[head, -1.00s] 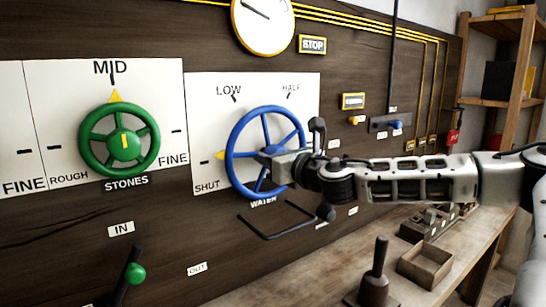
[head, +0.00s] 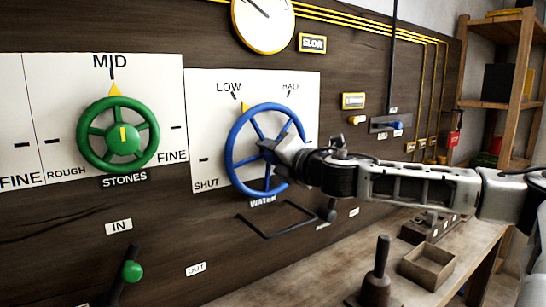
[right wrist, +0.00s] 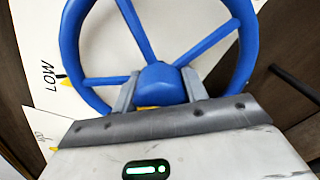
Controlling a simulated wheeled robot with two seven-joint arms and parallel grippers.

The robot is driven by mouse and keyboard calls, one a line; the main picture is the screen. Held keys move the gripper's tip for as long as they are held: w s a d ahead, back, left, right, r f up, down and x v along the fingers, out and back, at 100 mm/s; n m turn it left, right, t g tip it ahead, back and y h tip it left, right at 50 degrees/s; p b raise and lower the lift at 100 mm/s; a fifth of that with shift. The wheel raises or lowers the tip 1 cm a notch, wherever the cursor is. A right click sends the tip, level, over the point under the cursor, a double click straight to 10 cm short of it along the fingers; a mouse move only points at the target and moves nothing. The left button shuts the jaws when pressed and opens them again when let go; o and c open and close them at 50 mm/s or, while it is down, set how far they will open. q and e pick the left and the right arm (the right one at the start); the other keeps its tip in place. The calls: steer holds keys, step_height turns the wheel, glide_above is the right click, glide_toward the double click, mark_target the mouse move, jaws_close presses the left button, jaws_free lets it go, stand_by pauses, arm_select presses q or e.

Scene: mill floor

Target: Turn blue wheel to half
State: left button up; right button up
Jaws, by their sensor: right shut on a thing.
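The blue wheel (head: 232,140) is mounted on a white WATER dial plate (head: 305,95) marked SHUT, LOW and HALF. Its yellow pointer (head: 245,106) is at the upper left of the rim, close to the LOW mark and short of HALF. My right gripper (head: 268,150) is shut on the wheel's hub, its arm coming in from the right. In the right wrist view, its two fingers sit on either side of the blue hub (right wrist: 160,84). My left gripper is not in view.
A green STONES wheel (head: 83,140) is to the left, its pointer at MID. A black bar handle (head: 265,232) sticks out below the blue wheel. A bench (head: 470,255) with a wooden box (head: 428,265) stands at the lower right.

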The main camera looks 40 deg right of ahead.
steer(key=m, duration=0.3)
steer(key=shift+m+b, duration=0.4)
steer(key=m, duration=0.3)
steer(key=shift+b, duration=0.4)
steer(key=shift+m, duration=1.1)
steer(key=shift+m+b, duration=0.35)
steer(key=shift+m, duration=0.65)
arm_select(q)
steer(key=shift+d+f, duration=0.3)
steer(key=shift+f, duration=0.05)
arm_select(e)
steer(key=shift+m, duration=0.4)
steer(key=o, duration=1)
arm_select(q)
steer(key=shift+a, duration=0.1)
